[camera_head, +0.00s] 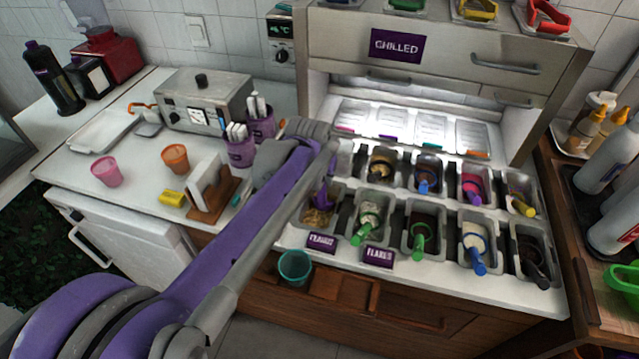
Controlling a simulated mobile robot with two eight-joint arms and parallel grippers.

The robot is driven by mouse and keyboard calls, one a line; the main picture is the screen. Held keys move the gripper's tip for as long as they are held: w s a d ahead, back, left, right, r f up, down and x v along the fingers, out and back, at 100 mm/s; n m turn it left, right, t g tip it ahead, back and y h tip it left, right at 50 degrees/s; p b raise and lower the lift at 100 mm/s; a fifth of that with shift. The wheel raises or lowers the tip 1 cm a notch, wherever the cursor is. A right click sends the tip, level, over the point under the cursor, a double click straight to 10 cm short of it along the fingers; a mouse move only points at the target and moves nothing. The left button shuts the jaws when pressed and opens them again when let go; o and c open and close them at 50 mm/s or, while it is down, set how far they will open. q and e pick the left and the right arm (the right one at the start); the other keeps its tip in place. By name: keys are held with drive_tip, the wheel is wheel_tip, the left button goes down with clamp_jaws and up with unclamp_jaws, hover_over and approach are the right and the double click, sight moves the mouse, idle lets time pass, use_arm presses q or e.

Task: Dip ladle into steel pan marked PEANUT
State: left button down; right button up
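The steel pan with the PEANUT sign (322,242) in front of it is the leftmost of the front row and holds brown chopped bits (316,217). A purple ladle (324,194) stands steeply at this pan, its lower end at or just over the bits; I cannot tell whether it touches them. My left gripper (331,158) is at the upper end of the purple handle. My own arm hides much of it, so whether its fingers are closed on the handle does not show. My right gripper is not in view.
A pan with a green-handled ladle (365,229) and a FLAKES sign (378,256) adjoins on the right. More topping pans fill the counter. A purple cup of spoons (241,152) stands left of my arm. A teal bin (295,267) is below the counter's front edge.

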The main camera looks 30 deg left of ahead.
sight(320, 191)
use_arm(q)
drive_tip(key=shift+s+f+t, duration=0.2)
drive_tip(key=shift+f+t, duration=0.15)
drive_tip(key=shift+t, duration=0.05)
drive_tip(key=shift+s+d+f+t+y+b, duration=0.2)
drive_tip(key=shift+s+t+y+b, duration=0.1)
drive_tip(key=shift+s+t+b, duration=0.35)
drive_tip(key=shift+s+d+f+t, duration=0.15)
drive_tip(key=shift+s+f+t, duration=0.15)
drive_tip(key=shift+s+t, duration=0.3)
drive_tip(key=shift+s+d+f+t+y+b, duration=0.25)
drive_tip(key=shift+s+f+t+y+b, duration=0.15)
drive_tip(key=shift+s+f+t+b, duration=0.6)
drive_tip(key=shift+s+d+f+t+y+b, duration=0.15)
drive_tip(key=shift+s+t+y+b, duration=0.2)
drive_tip(key=shift+t+b, duration=0.6)
drive_tip(key=shift+r, duration=0.2)
